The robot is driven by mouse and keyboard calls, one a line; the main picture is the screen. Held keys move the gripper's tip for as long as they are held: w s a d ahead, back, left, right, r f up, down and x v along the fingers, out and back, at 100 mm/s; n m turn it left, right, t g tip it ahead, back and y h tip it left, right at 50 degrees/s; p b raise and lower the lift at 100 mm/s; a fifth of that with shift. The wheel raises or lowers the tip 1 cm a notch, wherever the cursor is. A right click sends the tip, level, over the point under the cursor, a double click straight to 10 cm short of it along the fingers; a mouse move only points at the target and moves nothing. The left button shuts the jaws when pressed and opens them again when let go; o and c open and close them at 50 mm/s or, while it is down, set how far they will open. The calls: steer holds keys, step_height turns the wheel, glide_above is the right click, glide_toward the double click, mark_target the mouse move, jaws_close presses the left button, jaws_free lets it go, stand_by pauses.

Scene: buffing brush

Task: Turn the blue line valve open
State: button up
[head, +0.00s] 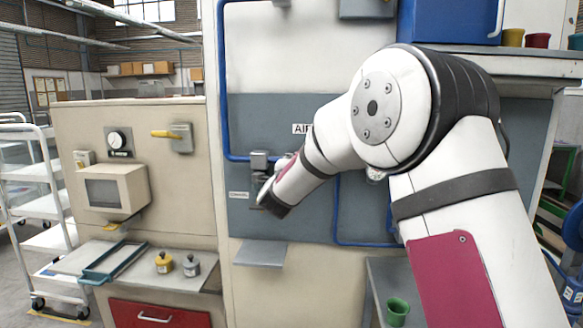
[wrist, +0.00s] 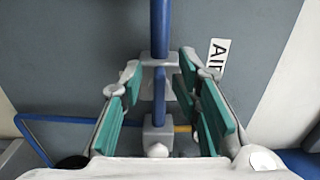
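The blue line (head: 223,90) runs down the wall panel and bends right to a grey valve fitting (head: 259,160), partly hidden by my arm. In the wrist view the blue pipe (wrist: 160,28) passes through a grey bracket to a grey block (wrist: 158,138). A small yellow piece (wrist: 183,128) shows beside that block. My gripper (wrist: 158,85) is open, with its teal finger pads apart on either side of the pipe and block. No contact is clear. In the head view my arm hides most of the gripper and the valve handle.
An "AIR" label (head: 301,129) is on the panel. A grey shelf (head: 260,252) juts out below the fitting. A green cup (head: 398,311) stands lower right.

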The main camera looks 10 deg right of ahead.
steer(key=shift+a, duration=0.1)
steer(key=v, duration=1.2)
steer(key=s+a+r+n+g+y, duration=0.15)
steer(key=s+n+g+y, duration=0.4)
steer(key=s+n, duration=0.75)
steer(key=s+d+f+n+g, duration=0.2)
steer(key=s+f, duration=0.1)
steer(key=s, duration=0.6)
steer(key=s+d+f+n+g, duration=0.3)
steer(key=s, duration=0.7)
steer(key=s+d+f+n+g, duration=0.2)
steer(key=s+d+f+n, duration=0.1)
steer(key=s, duration=0.7)
steer(key=shift+f, duration=0.35)
